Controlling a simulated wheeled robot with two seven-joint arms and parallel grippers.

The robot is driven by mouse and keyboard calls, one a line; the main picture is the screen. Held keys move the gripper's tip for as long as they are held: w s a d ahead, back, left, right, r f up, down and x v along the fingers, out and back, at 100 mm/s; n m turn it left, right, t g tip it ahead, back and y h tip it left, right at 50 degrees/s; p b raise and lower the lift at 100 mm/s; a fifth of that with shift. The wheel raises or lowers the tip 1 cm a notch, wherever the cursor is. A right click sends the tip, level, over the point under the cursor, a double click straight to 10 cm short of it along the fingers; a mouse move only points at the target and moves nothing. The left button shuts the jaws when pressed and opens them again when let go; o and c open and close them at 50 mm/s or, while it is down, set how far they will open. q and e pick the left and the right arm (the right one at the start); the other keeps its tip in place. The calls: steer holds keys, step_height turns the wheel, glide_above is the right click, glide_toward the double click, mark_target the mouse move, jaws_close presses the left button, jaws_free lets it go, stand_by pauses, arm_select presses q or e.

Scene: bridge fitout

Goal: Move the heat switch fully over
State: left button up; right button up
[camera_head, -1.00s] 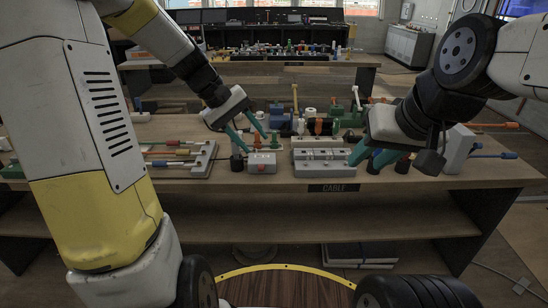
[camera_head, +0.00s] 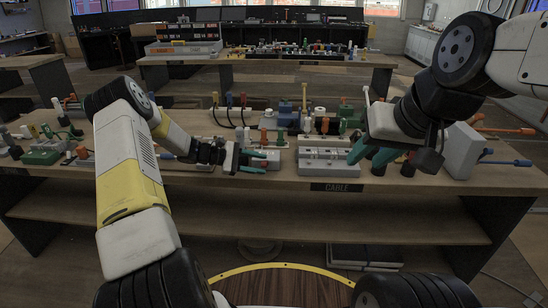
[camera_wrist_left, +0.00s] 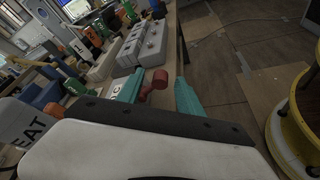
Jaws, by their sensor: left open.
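My left gripper (camera_head: 252,162) is open, its teal fingers pointing right at a small grey box (camera_head: 268,154) near the table's front edge. The left wrist view shows a short red lever with a rounded knob (camera_wrist_left: 157,80) between the spread fingertips (camera_wrist_left: 158,93), with a gap on the right side; contact on the left cannot be told. A pale part lettered "EAT" (camera_wrist_left: 25,130), its first letter cut off, shows at that view's left edge. The gripper hides much of the box in the head view. My right gripper (camera_head: 371,155) is open with nothing visible between its fingers.
A grey panel block (camera_head: 329,160) stands right of the box, above the "CABLE" label (camera_head: 336,187). Connectors, a blue block (camera_head: 288,118) and upright posts crowd behind. A green-based fixture (camera_head: 42,152) is at left. A pale box (camera_head: 462,149) stands at right.

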mark_target(266, 165)
arm_select(q)
steer(key=x, duration=0.4)
steer(key=shift+d+f, duration=0.1)
steer(key=shift+d, duration=0.3)
steer(key=shift+c, duration=0.2)
